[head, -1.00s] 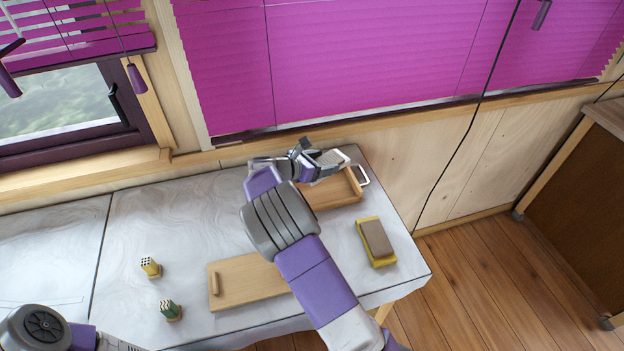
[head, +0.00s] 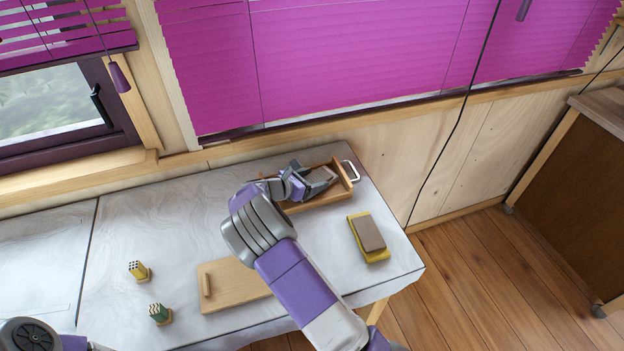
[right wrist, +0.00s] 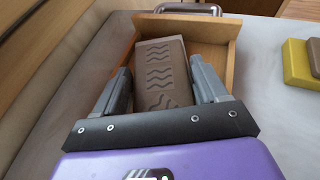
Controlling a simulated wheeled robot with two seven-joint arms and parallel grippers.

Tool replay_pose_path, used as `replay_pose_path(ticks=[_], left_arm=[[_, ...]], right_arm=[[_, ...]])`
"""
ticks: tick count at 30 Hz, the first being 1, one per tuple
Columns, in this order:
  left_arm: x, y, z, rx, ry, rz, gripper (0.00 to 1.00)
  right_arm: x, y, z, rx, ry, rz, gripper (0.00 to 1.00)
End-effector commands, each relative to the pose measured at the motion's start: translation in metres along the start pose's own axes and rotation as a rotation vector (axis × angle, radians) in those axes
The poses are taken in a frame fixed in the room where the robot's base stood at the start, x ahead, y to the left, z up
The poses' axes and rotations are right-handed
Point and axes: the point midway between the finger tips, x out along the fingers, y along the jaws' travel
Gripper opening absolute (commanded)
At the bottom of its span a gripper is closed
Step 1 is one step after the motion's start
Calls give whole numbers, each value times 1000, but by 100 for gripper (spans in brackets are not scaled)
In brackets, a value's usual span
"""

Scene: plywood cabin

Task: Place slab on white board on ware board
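A grey-brown slab with wavy grooves (right wrist: 160,75) shows in the right wrist view, inside a wooden tray with a metal handle (right wrist: 231,55). My right gripper (right wrist: 160,78) has its fingers on either side of the slab, with narrow gaps showing. In the head view my right gripper (head: 318,182) is down at the tray (head: 345,187), largely covering the slab. A flat wooden board with a small batten (head: 232,287), likely the ware board, lies nearer on the table, partly behind my right arm. I see no clear white board. My left gripper is out of view.
A yellow block with a brown block on top (head: 368,235) lies right of the tray. A yellow stamp-like piece (head: 138,270) and a green one (head: 159,313) stand left of the wooden board. The marbled table (head: 180,225) is clear behind them. Window and wall bound the back.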

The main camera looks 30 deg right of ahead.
Motion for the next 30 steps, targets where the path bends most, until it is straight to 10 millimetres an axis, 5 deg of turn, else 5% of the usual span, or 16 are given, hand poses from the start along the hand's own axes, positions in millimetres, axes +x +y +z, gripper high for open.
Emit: replay_pose_path(ticks=[5,15,30], left_arm=[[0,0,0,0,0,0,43],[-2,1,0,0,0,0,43],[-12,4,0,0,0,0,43]], right_arm=[[0,0,0,-1,1,0,97],[-2,0,4,0,1,1,97],[-97,0,4,-1,1,3,97]])
